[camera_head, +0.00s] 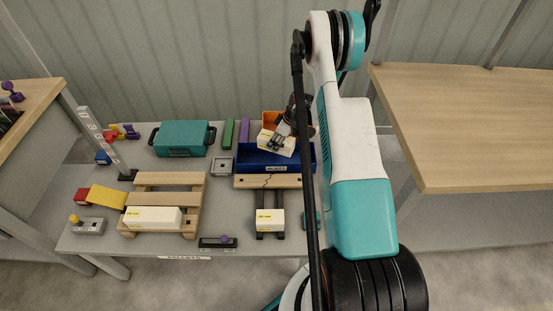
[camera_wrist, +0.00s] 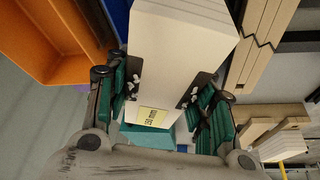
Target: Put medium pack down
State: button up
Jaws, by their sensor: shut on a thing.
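The medium pack, a white box (camera_head: 276,142) with a yellow label, is in my gripper (camera_head: 284,128) at the back of the bench, above the blue bin (camera_head: 262,159). In the wrist view the pack (camera_wrist: 180,45) fills the middle, and its label seems to read 150 mm. In the wrist view my gripper (camera_wrist: 162,92) has its green-padded fingers on both sides of the pack, shut on it. The pack hides part of the bin, and I cannot tell whether it touches the rim.
A long white box (camera_head: 152,217) lies on a wooden pallet (camera_head: 168,180). A smaller white box (camera_head: 270,221) sits on dark forks in front of a wooden board (camera_head: 250,182). An orange bin (camera_head: 270,118) stands behind the blue one. A teal case (camera_head: 182,138) stands back left.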

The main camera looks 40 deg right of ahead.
aim_at(286, 141)
notch_tip(286, 141, down, 9)
jog(key=b, duration=0.2)
jog(key=shift+f+b, duration=0.15)
jog(key=shift+b, duration=0.25)
jog(key=shift+f, duration=0.15)
jog(key=o, duration=1.2)
jog(key=p+v, duration=0.4)
jog(key=v, duration=0.8)
